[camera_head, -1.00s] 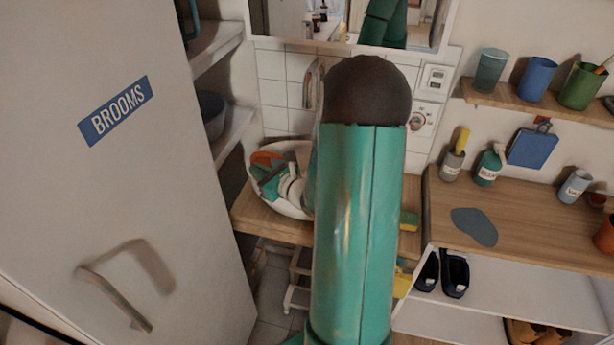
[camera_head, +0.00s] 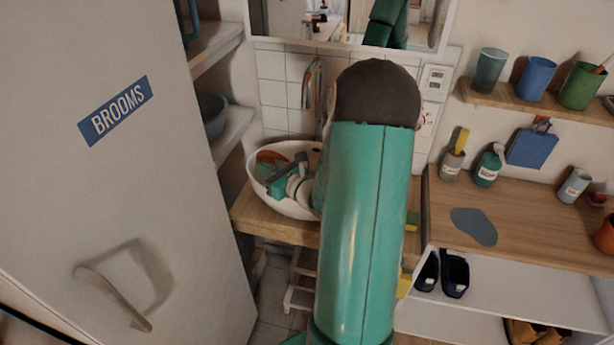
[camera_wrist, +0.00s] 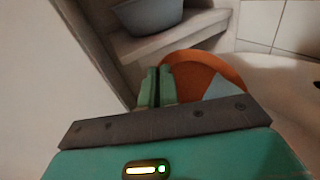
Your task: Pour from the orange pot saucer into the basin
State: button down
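The white basin (camera_head: 290,209) stands on a wooden counter in the head view, left of my arm. The orange pot saucer (camera_head: 268,157) is over the basin's left part, tilted, and partly hidden by my gripper (camera_head: 277,180). In the wrist view the saucer (camera_wrist: 205,70) lies just beyond and right of my gripper's green fingers (camera_wrist: 157,88). The fingers are close together at its left edge and look shut on it. A pale patch shows against the saucer; I cannot tell what it is. The basin (camera_wrist: 285,85) fills the right of the wrist view.
A tap (camera_head: 313,85) rises behind the basin. Shelves with a grey-blue bowl (camera_head: 212,115) and a door marked BROOMS (camera_head: 115,110) stand close on the left. A wooden worktop (camera_head: 530,235) with bottles is at the right.

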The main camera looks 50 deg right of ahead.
jog(key=shift+s+d+r, duration=0.1)
jog(key=shift+s+d, duration=0.05)
jog(key=shift+d, duration=0.15)
jog(key=shift+s+d+r+m+t, duration=0.35)
jog(key=shift+d+r+m+t, duration=0.05)
jog(key=shift+d+m, duration=0.1)
jog(key=shift+f, duration=0.1)
dwell(0.3)
jog(key=shift+d, duration=0.1)
jog(key=shift+s, duration=0.15)
jog(key=shift+d+m, duration=0.15)
jog(key=shift+m, duration=0.15)
jog(key=shift+d, duration=0.1)
